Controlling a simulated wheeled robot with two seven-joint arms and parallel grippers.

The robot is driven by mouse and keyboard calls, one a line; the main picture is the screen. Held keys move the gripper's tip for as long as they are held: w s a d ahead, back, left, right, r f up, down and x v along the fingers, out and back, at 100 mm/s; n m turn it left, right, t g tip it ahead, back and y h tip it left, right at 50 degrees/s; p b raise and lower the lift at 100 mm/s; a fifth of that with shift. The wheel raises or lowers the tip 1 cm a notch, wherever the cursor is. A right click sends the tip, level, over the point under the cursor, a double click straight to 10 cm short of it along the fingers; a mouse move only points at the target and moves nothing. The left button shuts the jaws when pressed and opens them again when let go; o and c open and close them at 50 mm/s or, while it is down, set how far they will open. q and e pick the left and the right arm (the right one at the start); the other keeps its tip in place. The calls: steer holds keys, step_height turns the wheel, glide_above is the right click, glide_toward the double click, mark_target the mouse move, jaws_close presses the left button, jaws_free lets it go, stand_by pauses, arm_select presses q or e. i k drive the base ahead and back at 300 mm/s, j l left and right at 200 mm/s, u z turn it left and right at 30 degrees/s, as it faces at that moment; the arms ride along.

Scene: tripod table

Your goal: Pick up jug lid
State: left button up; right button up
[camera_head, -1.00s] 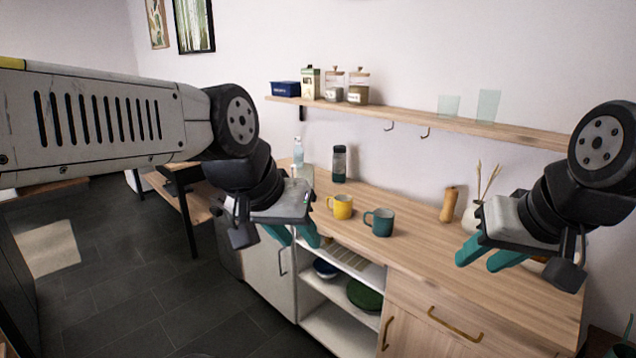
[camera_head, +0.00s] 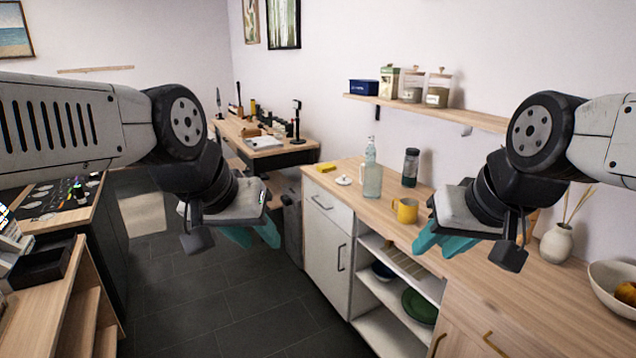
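A small white round piece with a knob on top (camera_head: 344,180), which looks like the jug lid, lies on the wooden counter (camera_head: 325,168) near its far left end. It is just left of a clear soap bottle (camera_head: 373,180). I see no jug that clearly matches it. My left gripper (camera_head: 257,243) hangs over the floor, left of the counter, with its teal fingers apart and empty. My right gripper (camera_head: 434,250) is in front of the counter, nearer to me than the yellow mug, with its teal fingers apart and empty. Neither gripper is close to the lid.
A yellow sponge (camera_head: 326,168), a dark tumbler (camera_head: 410,167) and a yellow mug (camera_head: 405,210) stand on the counter. A vase (camera_head: 557,243) and a bowl (camera_head: 612,287) are at right. A wall shelf (camera_head: 430,110) hangs above. A workbench (camera_head: 290,155) stands behind; dark floor is clear.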

mark_target(344, 181)
steer(key=i+j, duration=0.15)
steer(key=i, duration=0.35)
steer(key=i+j+z, duration=0.15)
steer(key=i, duration=0.35)
steer(key=i+j, duration=0.15)
steer(key=i, duration=0.4)
steer(key=i+j+z, duration=0.1)
steer(key=i, duration=0.4)
steer(key=i+j+z, duration=0.1)
steer(key=i+j, duration=0.2)
steer(key=i, duration=0.2)
